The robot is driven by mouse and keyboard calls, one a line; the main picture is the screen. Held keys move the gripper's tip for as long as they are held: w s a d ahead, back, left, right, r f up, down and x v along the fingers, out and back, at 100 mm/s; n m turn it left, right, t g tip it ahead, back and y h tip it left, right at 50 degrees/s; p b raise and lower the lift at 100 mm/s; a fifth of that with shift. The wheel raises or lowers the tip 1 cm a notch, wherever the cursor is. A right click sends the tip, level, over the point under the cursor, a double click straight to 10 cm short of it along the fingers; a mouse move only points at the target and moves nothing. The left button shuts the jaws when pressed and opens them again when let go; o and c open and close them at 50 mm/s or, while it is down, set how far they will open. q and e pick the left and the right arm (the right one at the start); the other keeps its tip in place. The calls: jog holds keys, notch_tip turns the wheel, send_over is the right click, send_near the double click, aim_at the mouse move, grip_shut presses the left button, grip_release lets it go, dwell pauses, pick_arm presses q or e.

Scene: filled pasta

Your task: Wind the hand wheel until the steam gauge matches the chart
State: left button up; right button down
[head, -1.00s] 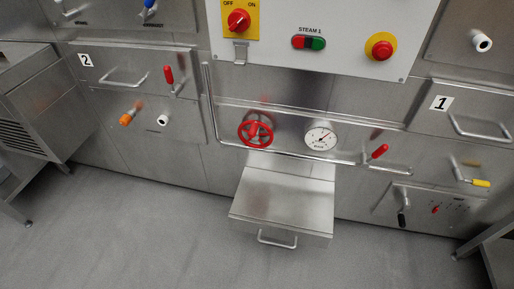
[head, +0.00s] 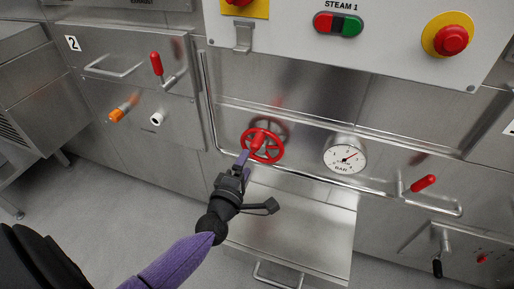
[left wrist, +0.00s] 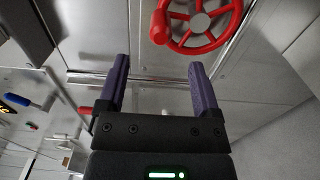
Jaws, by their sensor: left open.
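The red hand wheel (head: 266,155), spoked with a red handle knob, sits on the steel panel front. The round white steam gauge (head: 345,158), marked BAR, is to its right; its needle points up and right, its value too small to read. My left gripper (head: 244,160) is in front of the wheel's lower left side. In the left wrist view, its purple fingers (left wrist: 158,66) are apart with nothing between them; the wheel (left wrist: 201,42) and its knob (left wrist: 160,28) lie beyond the tips. I cannot make out a chart. My right gripper is out of view.
A steel rail (head: 310,177) runs below wheel and gauge, above a projecting steel shelf (head: 290,225). A red lever (head: 422,183) is at right, another (head: 156,64) at left. The control box (head: 390,45) with its buttons hangs above.

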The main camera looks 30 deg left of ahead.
aim_at(254, 149)
pick_arm(q)
jog(key=b+x, duration=0.2)
jog(key=x, duration=0.5)
jog(key=shift+w+f, duration=0.2)
jog(key=shift+w, duration=0.15)
jog(key=shift+w+a+r+b, duration=0.15)
jog(key=shift+w+b, duration=0.15)
jog(key=shift+w, duration=0.15)
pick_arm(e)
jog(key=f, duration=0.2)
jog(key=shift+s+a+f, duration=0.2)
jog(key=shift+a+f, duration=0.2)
